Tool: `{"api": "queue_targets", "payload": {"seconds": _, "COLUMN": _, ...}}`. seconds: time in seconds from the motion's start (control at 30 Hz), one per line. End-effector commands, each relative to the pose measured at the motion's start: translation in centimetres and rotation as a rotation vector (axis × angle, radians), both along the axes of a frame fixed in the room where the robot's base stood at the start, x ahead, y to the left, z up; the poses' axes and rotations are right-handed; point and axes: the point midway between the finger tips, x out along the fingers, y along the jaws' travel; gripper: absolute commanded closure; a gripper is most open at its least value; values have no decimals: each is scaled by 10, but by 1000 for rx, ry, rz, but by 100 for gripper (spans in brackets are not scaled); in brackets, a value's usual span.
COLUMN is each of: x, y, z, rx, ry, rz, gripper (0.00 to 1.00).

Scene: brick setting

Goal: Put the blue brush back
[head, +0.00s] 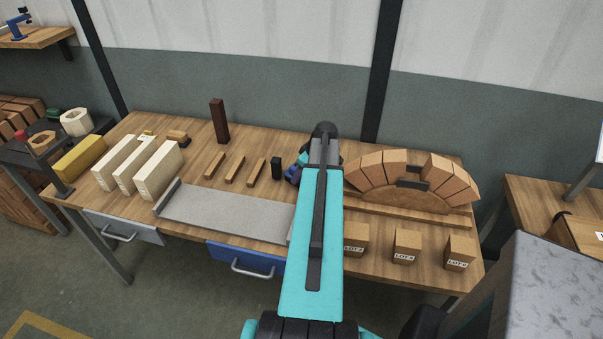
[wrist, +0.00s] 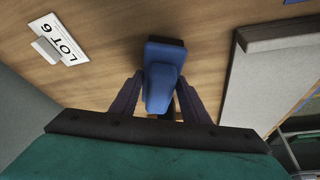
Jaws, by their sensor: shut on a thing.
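In the wrist view, my gripper (wrist: 160,92) is shut on the blue brush (wrist: 163,62), with one dark finger on each side of its blue body. The brush has a dark edge at its far end, and wooden tabletop shows behind it. In the head view, my arm hides most of the gripper. A small blue part of the brush (head: 292,174) shows left of the arm, over the workbench (head: 190,245), beside a small black block (head: 276,167). I cannot tell whether the brush touches the bench.
A grey metal tray (head: 225,215) lies left of my arm, near three wooden strips (head: 235,168). A brick arch (head: 415,178) stands on the right, with small labelled blocks (head: 407,246) in front. A dark upright post (head: 219,121) and pale bricks (head: 158,170) stand left.

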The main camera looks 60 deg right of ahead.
Motion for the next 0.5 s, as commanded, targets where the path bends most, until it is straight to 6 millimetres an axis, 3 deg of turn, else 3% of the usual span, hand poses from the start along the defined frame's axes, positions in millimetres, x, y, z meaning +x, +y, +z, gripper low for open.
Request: {"api": "queue_targets", "payload": {"seconds": 0.5, "x": 0, "y": 0, "z": -7, "rx": -1, "ry": -1, "rz": 0, "gripper": 83}}
